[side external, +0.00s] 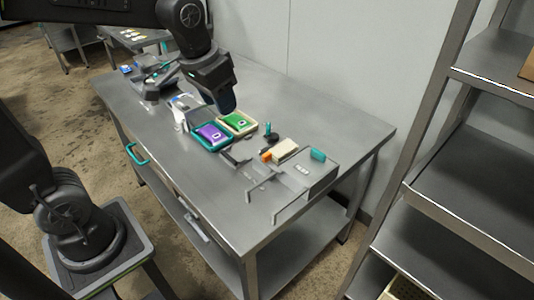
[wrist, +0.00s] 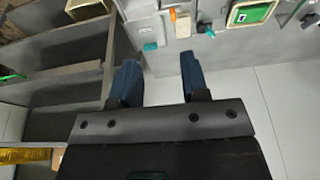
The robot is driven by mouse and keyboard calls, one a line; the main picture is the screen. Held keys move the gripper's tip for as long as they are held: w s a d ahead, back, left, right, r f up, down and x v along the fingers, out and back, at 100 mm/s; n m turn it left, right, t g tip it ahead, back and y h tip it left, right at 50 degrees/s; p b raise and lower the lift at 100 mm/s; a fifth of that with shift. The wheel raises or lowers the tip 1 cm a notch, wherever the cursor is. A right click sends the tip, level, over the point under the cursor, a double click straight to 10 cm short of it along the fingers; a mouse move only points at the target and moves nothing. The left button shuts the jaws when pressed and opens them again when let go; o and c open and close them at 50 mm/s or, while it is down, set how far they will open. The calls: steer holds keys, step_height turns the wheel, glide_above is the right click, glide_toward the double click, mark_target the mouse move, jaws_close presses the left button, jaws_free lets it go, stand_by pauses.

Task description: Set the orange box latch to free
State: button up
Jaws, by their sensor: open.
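The orange latch (side external: 266,156) is a small orange piece at the left end of a cream box (side external: 285,150) on the steel table. In the wrist view the orange piece (wrist: 173,14) shows near the top edge, next to the cream box (wrist: 183,26). How the latch is set is too small to tell. My gripper (side external: 228,104) is above the table, behind the coloured trays and to the left of the latch, apart from it. In the wrist view my gripper (wrist: 160,78) has its two blue fingers spread with nothing between them.
A purple item in a teal tray (side external: 196,142) and a green item in a cream tray (side external: 251,131) lie left of the box. A teal block (side external: 318,155) is to its right. A small teal-topped knob (side external: 268,129) stands behind. A steel rack (side external: 455,165) stands at the right.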

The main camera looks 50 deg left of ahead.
steer(key=w+a+f+g, duration=0.1)
steer(key=w+f+g, duration=0.1)
steer(key=w+f, duration=0.5)
steer(key=g, duration=0.1)
glide_above(266, 154)
step_height(266, 154, down, 4)
steer(key=f, duration=0.1)
step_height(266, 154, down, 12)
steer(key=shift+w+f, duration=0.1)
steer(key=shift+f, duration=0.1)
steer(key=shift+c, duration=0.2)
jaws_close()
